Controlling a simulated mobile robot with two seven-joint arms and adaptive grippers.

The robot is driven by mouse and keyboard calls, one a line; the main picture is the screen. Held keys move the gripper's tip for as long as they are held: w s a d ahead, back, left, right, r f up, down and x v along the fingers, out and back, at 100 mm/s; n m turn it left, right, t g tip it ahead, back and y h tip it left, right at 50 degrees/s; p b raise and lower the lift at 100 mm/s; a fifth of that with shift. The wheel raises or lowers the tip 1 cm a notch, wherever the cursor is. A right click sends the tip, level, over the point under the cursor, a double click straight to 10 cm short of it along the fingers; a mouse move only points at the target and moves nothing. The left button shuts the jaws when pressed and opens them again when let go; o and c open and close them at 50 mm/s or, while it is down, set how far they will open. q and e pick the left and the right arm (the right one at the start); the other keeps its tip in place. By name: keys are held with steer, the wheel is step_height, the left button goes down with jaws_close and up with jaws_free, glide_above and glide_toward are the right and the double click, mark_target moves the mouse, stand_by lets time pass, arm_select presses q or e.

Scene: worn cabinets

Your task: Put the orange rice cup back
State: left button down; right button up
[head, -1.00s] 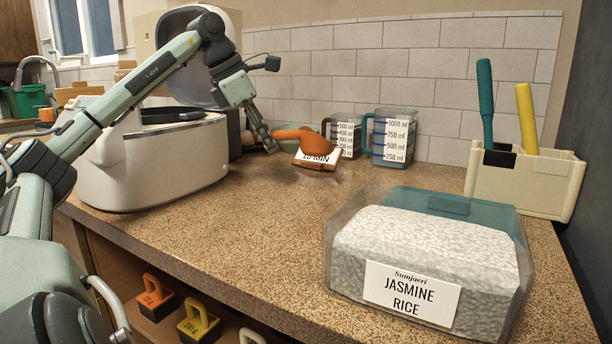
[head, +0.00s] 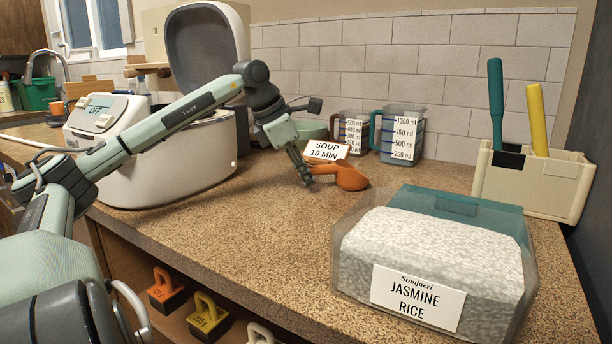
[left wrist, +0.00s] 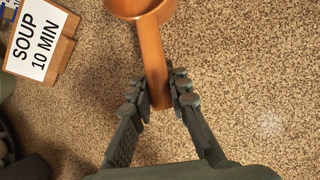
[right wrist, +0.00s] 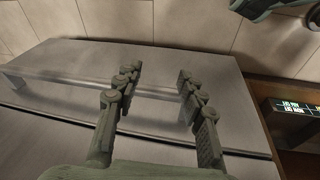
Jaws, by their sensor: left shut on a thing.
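The orange rice cup (head: 348,176) has a round bowl and a long straight handle. My left gripper (head: 308,178) is shut on its handle (left wrist: 154,62), with the bowl pointing away from the fingers in the left wrist view. The cup is over the counter in front of the soup sign; I cannot tell whether it touches the counter. A clear box of jasmine rice (head: 432,250) with a teal lid stands at the front right. My right gripper (right wrist: 158,76) is open and empty above a grey surface; it is not in the head view.
The soup sign (head: 326,150) and two measuring jugs (head: 400,133) stand at the back. A white rice cooker (head: 170,165) with its lid up is at left. A cream holder (head: 535,185) is at right. Handled blocks (head: 208,318) sit on a shelf below. The mid counter is clear.

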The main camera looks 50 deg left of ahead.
arm_select(q)
steer(key=shift+f, duration=0.1)
steer(key=c, duration=1.7)
jaws_free()
arm_select(e)
steer(key=shift+w+r, duration=0.15)
steer(key=shift+r, duration=0.45)
steer(key=shift+f, duration=0.1)
arm_select(q)
steer(key=shift+s+r, duration=0.1)
steer(key=shift+r, duration=0.3)
steer(key=shift+b+v, duration=0.85)
steer(key=shift+v, duration=4.9)
arm_select(e)
steer(key=shift+d+r, duration=0.1)
steer(key=shift+r, duration=1.35)
